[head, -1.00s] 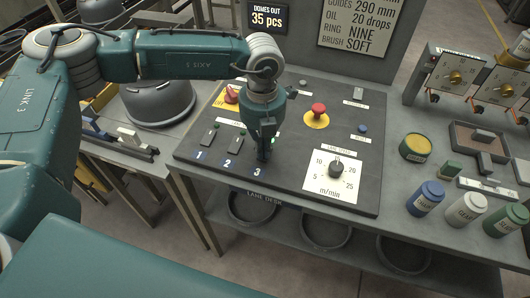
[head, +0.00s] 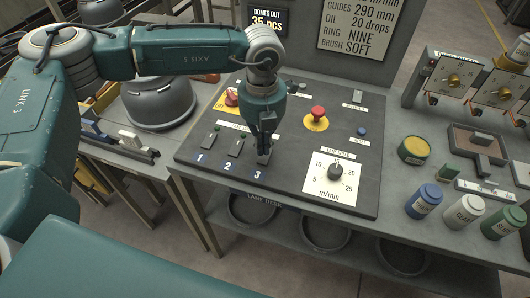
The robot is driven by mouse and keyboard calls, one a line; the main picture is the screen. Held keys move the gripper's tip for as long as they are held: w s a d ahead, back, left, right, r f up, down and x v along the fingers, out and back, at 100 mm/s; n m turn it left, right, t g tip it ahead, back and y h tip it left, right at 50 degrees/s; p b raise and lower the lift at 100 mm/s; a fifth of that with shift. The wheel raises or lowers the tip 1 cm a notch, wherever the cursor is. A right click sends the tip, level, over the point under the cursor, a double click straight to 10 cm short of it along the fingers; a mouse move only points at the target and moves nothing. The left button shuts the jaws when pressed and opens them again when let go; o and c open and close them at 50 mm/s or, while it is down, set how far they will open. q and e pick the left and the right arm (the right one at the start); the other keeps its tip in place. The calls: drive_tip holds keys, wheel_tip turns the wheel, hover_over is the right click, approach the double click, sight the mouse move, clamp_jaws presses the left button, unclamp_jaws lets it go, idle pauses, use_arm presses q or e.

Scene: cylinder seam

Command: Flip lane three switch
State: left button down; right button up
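The lane desk panel (head: 215,170) is a dark slanted board with switches numbered 1, 2 and 3 in a row at its left. The lane one switch (head: 209,139) and lane two switch (head: 235,147) show clearly. My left gripper (head: 264,143) points down over the lane three switch (head: 263,157), its dark fingertips at or just above it. The fingers largely cover this switch and its lamp, so its position and any contact are unclear. The fingers look close together, but their opening cannot be made out. My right gripper is not in view.
A white lane speed dial (head: 335,171) is to the right. A dark dome (head: 160,98) stands left.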

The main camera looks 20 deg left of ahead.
sight(263, 160)
use_arm(q)
drive_tip(key=shift+r+p, duration=0.6)
drive_tip(key=shift+r, duration=1.2)
